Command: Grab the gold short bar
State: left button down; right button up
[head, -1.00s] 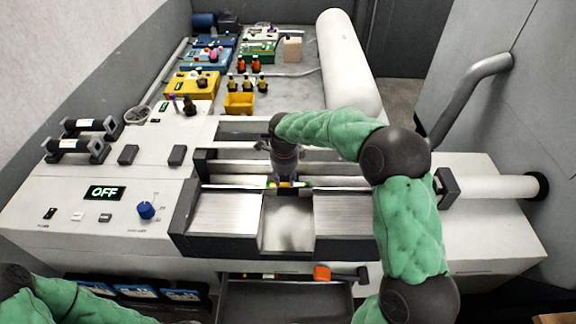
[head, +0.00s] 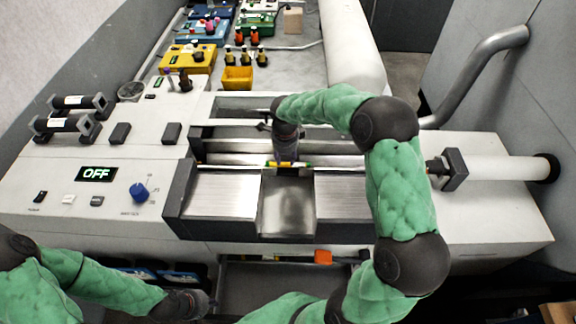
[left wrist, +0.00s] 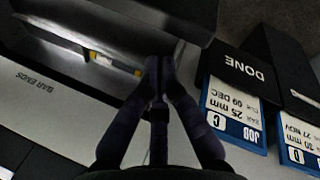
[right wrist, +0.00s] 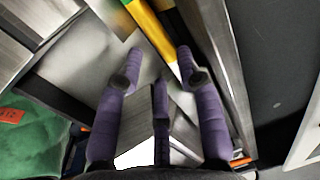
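A bar with yellow and green bands (head: 279,164) lies across the middle of the lathe bed in the head view. The right wrist view shows its yellow band (right wrist: 151,30) at the top, beyond the fingertips. My right gripper (head: 285,157) points down over it; its fingers (right wrist: 160,68) are spread, with nothing between them. In the left wrist view, a silver bar with a yellow band (left wrist: 102,58) lies in a dark trough by the "BAR ENDS" label. My left gripper (left wrist: 160,66) has its fingertips together, empty, beside that trough. I cannot tell which bar is the gold short one.
Dark bins with blue job cards (left wrist: 235,115), one marked "DONE", stand beside the left gripper. The machine's panel reads OFF (head: 96,174).

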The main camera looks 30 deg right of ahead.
aim_at(286, 164)
jog(key=f, duration=0.4)
jog(key=shift+w+d+b, duration=0.15)
jog(key=shift+w+b, duration=0.05)
jog(key=shift+b, duration=0.15)
grip_shut()
